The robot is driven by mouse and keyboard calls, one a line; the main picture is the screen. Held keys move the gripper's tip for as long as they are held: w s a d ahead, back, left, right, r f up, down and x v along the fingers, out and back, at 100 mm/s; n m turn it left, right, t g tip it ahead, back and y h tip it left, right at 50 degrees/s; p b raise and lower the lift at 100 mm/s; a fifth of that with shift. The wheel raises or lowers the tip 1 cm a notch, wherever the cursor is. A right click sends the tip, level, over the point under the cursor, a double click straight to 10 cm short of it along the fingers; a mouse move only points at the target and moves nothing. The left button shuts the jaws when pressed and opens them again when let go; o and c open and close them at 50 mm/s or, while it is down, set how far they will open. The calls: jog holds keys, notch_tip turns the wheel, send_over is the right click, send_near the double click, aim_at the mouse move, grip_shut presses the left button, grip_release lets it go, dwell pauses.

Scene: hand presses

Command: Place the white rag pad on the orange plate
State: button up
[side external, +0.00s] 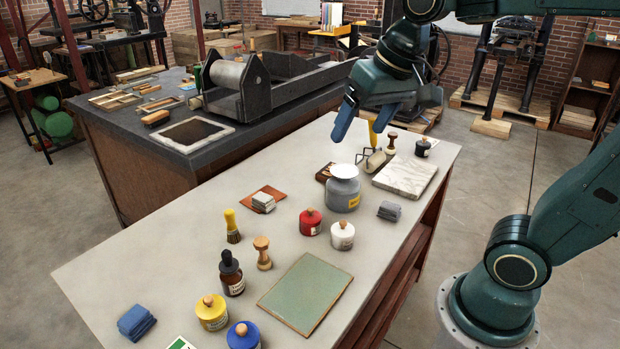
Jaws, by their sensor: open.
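The white rag pad (263,202), a small folded stack of pale cloth, lies on the orange plate (274,191), a flat orange-brown square on the left half of the light table. The plate's edges show around the pad. My gripper (364,126) is open and empty, with its blue-green fingers pointing down. It is raised above the far right part of the table, up and to the right of the pad and well apart from it. The fingers partly overlap the view of a yellow-handled tool behind or below them.
A grey tin (343,192) with a white top, a red jar (310,222) and a white jar (342,236) stand right of the plate. A grey pad (389,211), marble slab (405,176), blue pad (136,322), brush (232,228) and green sheet (305,294) also lie around.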

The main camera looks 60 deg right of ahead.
jog(key=s+a+f+n+t, duration=0.1)
jog(key=s+f+n, duration=0.2)
jog(key=s, duration=0.6)
jog(key=shift+s+f+n, duration=0.4)
jog(key=shift+f, duration=0.2)
